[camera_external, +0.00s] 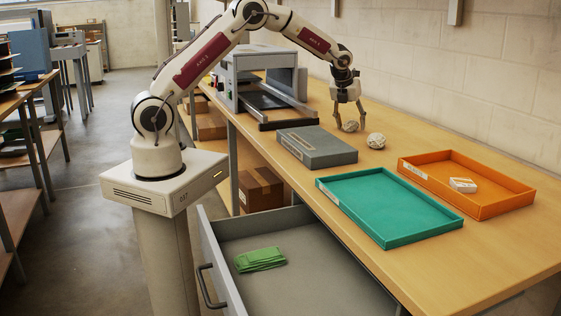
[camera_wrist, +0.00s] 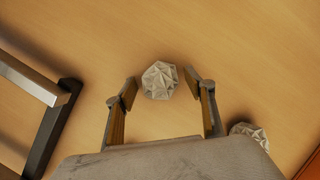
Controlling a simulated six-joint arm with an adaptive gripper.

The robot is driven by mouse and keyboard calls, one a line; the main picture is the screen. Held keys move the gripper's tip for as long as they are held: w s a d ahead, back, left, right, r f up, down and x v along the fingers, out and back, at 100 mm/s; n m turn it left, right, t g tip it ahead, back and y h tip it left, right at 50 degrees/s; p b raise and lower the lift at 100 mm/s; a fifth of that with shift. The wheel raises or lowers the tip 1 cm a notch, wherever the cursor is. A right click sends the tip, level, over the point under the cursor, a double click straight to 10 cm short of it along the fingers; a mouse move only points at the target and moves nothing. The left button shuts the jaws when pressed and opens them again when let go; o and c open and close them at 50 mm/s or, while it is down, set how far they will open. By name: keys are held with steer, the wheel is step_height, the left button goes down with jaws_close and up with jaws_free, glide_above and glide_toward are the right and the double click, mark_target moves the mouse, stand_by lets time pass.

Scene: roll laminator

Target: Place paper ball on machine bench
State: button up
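Two crumpled white paper balls rest on the wooden machine bench (camera_external: 460,262). One paper ball (camera_external: 350,126) is right at my gripper (camera_external: 348,122); the other paper ball (camera_external: 376,141) lies a little to its right. In the wrist view, the first paper ball (camera_wrist: 160,80) sits between the fingertips of my gripper (camera_wrist: 162,82), with small gaps visible on both sides. The fingers are open around it. The second ball (camera_wrist: 249,134) shows at the lower right, partly hidden behind my gripper's body.
A grey box (camera_external: 318,150), a teal tray (camera_external: 345,205) and an orange tray (camera_external: 425,183) holding a small white item (camera_external: 463,185) stand nearby. The laminator (camera_external: 262,75) is left of my gripper. An open drawer (camera_external: 330,275) holds green cloth (camera_external: 260,259).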

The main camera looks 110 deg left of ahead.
steer(key=shift+r, duration=0.15)
steer(key=v, duration=1.2)
steer(key=shift+d, duration=0.1)
stand_by(0.8)
